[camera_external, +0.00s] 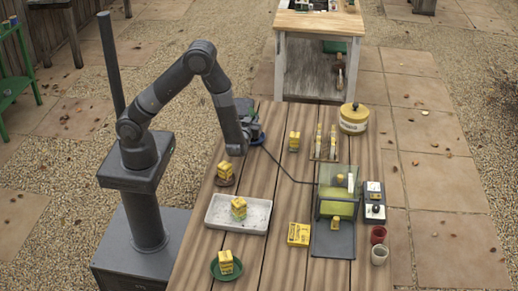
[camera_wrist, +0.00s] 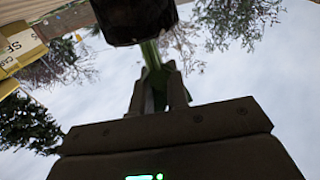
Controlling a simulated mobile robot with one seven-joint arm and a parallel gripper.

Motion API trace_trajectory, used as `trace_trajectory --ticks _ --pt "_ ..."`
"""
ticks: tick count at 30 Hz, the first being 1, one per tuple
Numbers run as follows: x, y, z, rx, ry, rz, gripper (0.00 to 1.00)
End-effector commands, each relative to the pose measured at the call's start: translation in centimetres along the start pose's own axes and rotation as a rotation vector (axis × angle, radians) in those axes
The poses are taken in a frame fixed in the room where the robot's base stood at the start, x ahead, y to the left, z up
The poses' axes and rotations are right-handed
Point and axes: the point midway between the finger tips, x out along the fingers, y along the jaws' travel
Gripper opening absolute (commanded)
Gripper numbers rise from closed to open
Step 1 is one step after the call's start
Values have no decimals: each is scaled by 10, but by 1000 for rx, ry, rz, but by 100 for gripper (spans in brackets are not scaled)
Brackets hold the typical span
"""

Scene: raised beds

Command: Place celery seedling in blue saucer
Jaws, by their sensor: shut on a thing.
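My gripper (camera_external: 252,131) is low over the far left part of the table, right by the blue saucer (camera_external: 262,138), which it and my wrist partly hide. In the wrist view my gripper (camera_wrist: 161,72) is shut on a thin green stem, which I take to be the celery seedling (camera_wrist: 151,55). A dark, blunt body (camera_wrist: 135,20) shows at the stem's far end, cut off by the top edge. In the external view the seedling is hidden or too small to make out, so I cannot tell whether it touches the saucer.
Yellow blocks stand on a brown saucer (camera_external: 224,182), a white tray (camera_external: 222,212), a green saucer (camera_external: 214,267) and the bare table.

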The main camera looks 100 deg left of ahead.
Motion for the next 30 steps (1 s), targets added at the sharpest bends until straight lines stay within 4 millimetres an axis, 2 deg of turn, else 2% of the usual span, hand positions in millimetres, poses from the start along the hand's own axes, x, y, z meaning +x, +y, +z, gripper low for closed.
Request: trace_trajectory --ticks 2,3,11,20,23,27,30 --pt "0 0 3 1 0 0 2" --pt "0 0 3 1 0 0 16" --pt "0 0 2 1 0 0 36" --pt "0 0 0 -1 0 0 36" --pt "-9 1 -1 1 0 4 36" --pt "-32 1 0 1 -1 5 36" --pt "-31 1 -19 -5 1 1 36"
